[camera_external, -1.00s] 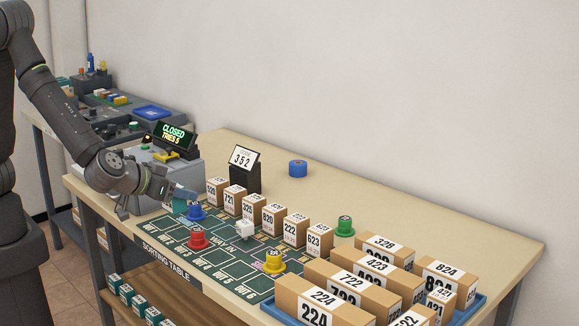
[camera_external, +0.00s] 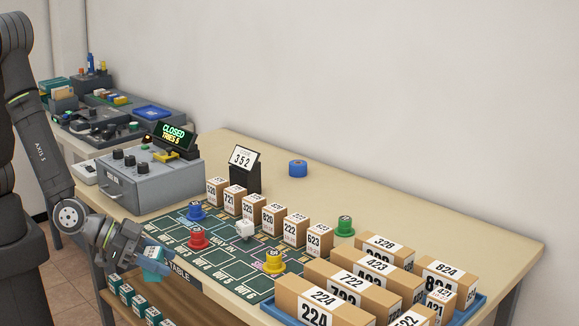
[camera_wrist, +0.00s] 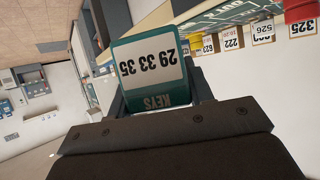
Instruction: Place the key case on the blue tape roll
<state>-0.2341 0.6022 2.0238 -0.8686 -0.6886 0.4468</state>
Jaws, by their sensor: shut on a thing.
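The key case (camera_external: 154,264) is a teal block with a white label, held in my gripper (camera_external: 143,259) at the front left edge of the sorting table. In the wrist view the key case (camera_wrist: 149,63) sits between the fingers, its label reading "29 33 35" and its lower band "KEYS", upside down. My gripper (camera_wrist: 155,95) is shut on it. The blue tape roll (camera_external: 298,168) lies at the back of the table near the wall, with nothing on top. My gripper is far from it, to the front left.
A green mat (camera_external: 222,262) holds blue, red and yellow pieces and a white block. A row of numbered small boxes (camera_external: 271,221) and a sign (camera_external: 244,160) stand between mat and roll. A grey console (camera_external: 150,183) is behind my gripper. Large boxes fill a blue tray (camera_external: 279,314).

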